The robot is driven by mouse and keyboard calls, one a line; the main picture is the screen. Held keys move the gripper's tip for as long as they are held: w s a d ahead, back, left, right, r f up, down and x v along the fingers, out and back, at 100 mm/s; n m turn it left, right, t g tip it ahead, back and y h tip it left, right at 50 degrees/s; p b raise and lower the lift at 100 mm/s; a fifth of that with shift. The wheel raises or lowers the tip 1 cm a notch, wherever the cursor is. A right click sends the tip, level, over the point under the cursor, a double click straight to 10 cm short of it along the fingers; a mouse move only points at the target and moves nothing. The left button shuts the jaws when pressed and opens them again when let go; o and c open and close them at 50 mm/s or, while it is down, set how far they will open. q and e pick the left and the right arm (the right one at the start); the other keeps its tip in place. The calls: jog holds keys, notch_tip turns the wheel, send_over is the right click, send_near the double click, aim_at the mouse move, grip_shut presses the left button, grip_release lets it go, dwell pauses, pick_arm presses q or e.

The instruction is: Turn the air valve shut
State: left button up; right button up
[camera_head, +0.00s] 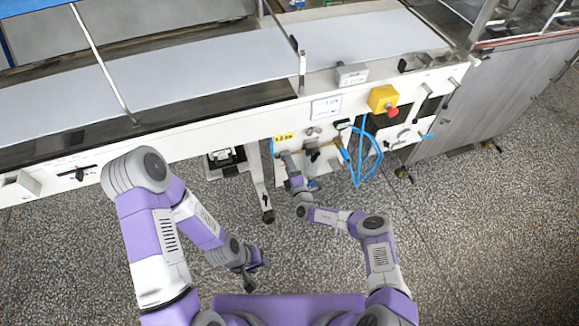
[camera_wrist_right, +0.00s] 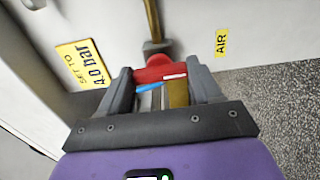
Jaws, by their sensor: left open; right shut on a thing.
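The air valve's red handle (camera_wrist_right: 160,73) shows in the right wrist view, with brass pipe (camera_wrist_right: 153,22) running up behind it. The handle lies crosswise to that pipe. My right gripper (camera_wrist_right: 160,80) is shut on the red handle, one grey finger at each end. A brass part and a blue strip show between the fingers. In the head view my right gripper (camera_head: 286,158) is at the machine's lower panel and hides the valve. My left gripper (camera_head: 252,274) is open and empty, low over the floor, well away from the valve.
A yellow "SET TO 4.0 bar" label (camera_wrist_right: 84,64) and a yellow "AIR" label (camera_wrist_right: 222,42) flank the valve. Blue hoses (camera_head: 366,160) hang right of my right gripper. A yellow box with a red button (camera_head: 384,99) is above them. A machine leg (camera_head: 261,185) stands to the left.

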dwell(0.3)
jog(key=o, duration=1.1)
jog(key=shift+c, duration=0.2)
jog(key=p+v, duration=0.3)
jog(key=v, duration=0.4)
jog(key=shift+s, duration=0.25)
jog(key=shift+r, duration=0.1)
